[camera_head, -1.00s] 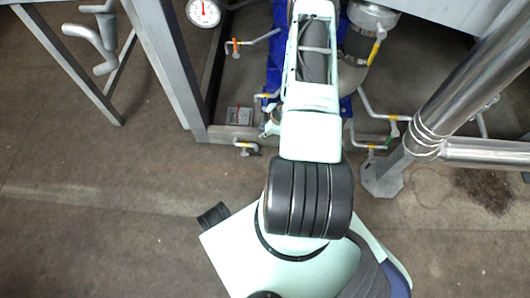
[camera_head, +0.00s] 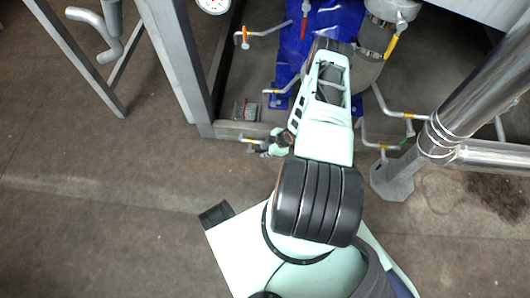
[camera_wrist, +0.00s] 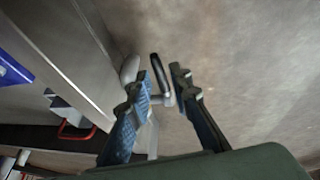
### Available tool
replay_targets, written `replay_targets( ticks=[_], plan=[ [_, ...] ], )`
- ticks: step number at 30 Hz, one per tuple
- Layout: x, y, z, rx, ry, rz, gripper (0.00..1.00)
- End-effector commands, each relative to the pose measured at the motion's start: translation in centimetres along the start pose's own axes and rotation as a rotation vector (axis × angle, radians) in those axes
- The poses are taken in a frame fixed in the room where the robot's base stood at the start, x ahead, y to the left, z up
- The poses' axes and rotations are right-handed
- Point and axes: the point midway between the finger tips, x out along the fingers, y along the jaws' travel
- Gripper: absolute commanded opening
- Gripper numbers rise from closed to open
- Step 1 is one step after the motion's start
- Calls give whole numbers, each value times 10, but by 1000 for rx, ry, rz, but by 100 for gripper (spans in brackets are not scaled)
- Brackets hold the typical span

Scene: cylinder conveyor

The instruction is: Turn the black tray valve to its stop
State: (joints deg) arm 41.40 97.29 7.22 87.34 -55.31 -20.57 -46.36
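The black valve handle (camera_wrist: 158,70) shows in the wrist view as a short dark lever on a pale metal pipe fitting. My gripper (camera_wrist: 158,82) has its two blue-padded fingers apart, one on each side of the handle. Gaps show between the handle and both fingers, so it does not look clasped. Whether the handle lies fully between the tips or a little beyond them, I cannot tell. In the head view my arm covers much of the area, and I cannot make out the black handle there.
A steel frame leg (camera_head: 185,65) stands left of my arm, and a thick steel post (camera_head: 455,110) stands right. A blue machine body (camera_head: 318,40) is behind.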

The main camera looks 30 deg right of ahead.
Motion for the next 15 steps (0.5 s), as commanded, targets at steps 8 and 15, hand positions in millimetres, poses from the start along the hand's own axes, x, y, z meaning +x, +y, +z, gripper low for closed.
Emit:
replay_targets(
  ticks=[8, 15],
  plan=[
    [10, 0, 0, -1, 0, 0, 19],
    [10, 0, 0, 0, 0, 0, 9]
  ],
)
